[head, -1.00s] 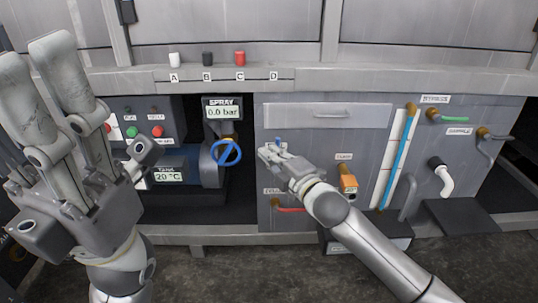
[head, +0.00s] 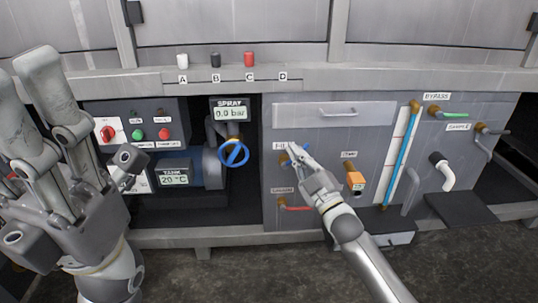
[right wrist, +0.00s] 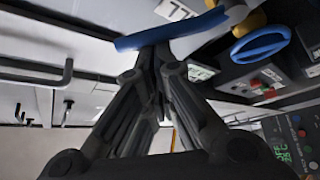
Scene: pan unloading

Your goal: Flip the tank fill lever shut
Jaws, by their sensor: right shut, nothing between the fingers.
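The blue fill lever (head: 284,160) is on the grey panel under its label, right of the blue spray wheel. It is mostly hidden behind my right gripper (head: 296,152) in the head view. In the right wrist view the blue lever (right wrist: 165,33) runs across just beyond the fingertips of my right gripper (right wrist: 152,55). The fingers are shut with nothing between them, at or very near the lever; contact is unclear. My left gripper (head: 88,118) is open and empty, large at the left of the head view.
The blue spray wheel (head: 233,153) stands left of the lever. An orange-handled valve (head: 355,179) and a red-handled valve (head: 294,208) are on the same panel. A drawer (head: 335,114) is above. A white elbow pipe (head: 445,173) sticks out at right.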

